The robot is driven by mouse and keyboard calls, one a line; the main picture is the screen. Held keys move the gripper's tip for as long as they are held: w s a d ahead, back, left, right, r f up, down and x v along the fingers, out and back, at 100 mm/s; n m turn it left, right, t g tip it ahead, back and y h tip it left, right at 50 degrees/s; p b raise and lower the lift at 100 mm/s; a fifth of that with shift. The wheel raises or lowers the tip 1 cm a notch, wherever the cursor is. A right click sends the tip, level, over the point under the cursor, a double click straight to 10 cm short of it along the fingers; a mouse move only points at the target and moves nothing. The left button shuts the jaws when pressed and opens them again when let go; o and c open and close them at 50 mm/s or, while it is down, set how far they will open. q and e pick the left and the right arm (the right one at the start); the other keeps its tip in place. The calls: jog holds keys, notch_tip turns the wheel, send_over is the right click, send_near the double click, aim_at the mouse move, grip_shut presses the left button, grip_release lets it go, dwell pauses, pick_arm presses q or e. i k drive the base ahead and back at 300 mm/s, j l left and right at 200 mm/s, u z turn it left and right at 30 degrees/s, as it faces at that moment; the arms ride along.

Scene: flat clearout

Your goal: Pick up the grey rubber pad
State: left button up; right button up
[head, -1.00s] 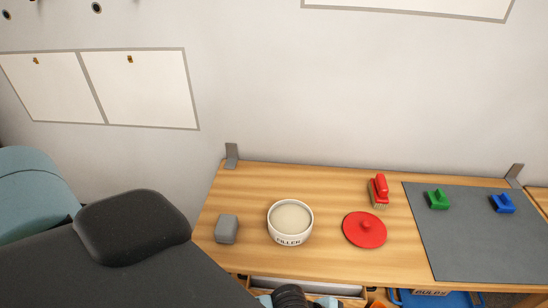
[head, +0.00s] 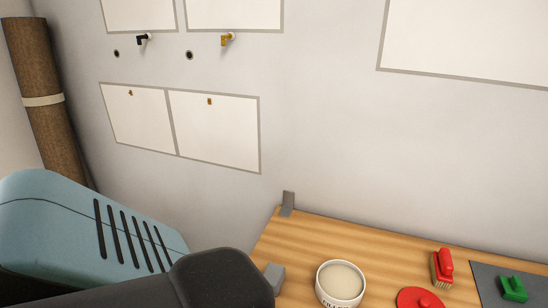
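A small grey block (head: 274,274), which may be the grey rubber pad, lies at the left end of the wooden worktop (head: 330,240). My dark arm link hides part of it. A flat dark grey mat (head: 487,286) lies at the right of the worktop, cut off by the picture's edge; I cannot tell from its look whether it is rubber. Neither of my grippers shows in the head view, so nothing is seen held.
A white filler bowl (head: 340,284) stands right of the block. A red lid (head: 420,297), a red brush (head: 442,267) and a green-handled object (head: 513,289) are farther right. A grey bracket (head: 287,204) stands at the back left corner. A brown roll (head: 45,110) leans far left.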

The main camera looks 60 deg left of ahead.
aim_at(275, 274)
jog(key=i, duration=0.5)
jog(key=u, duration=2.1)
